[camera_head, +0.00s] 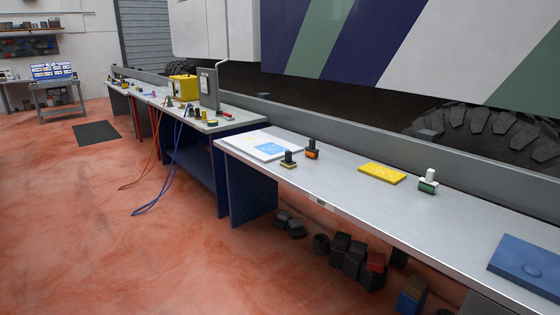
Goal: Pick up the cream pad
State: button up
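The thing that best matches the cream pad (288,165) is a small block with a pale yellowish base and a black handle on top. It stands upright on the long grey bench (340,185), close to its front edge, just right of a flat white board. It is small in this view, so its exact colour is hard to tell. An orange block with a black handle (312,151) stands just behind it to the right, apart from it. My gripper is not in view.
A white board with a blue square (250,141) lies at the bench's left end. A yellow plate (382,173), a green block with a white handle (428,184) and a blue plate (526,266) lie farther right. Dark blocks (350,257) sit underneath. The red floor in front is open.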

aim_at(288, 163)
jog(key=u, duration=0.15)
jog(key=i, duration=0.95)
jog(key=u, duration=0.35)
jog(key=i, duration=0.85)
jog(key=u, duration=0.55)
jog(key=i, duration=1.25)
jog(key=u, duration=0.25)
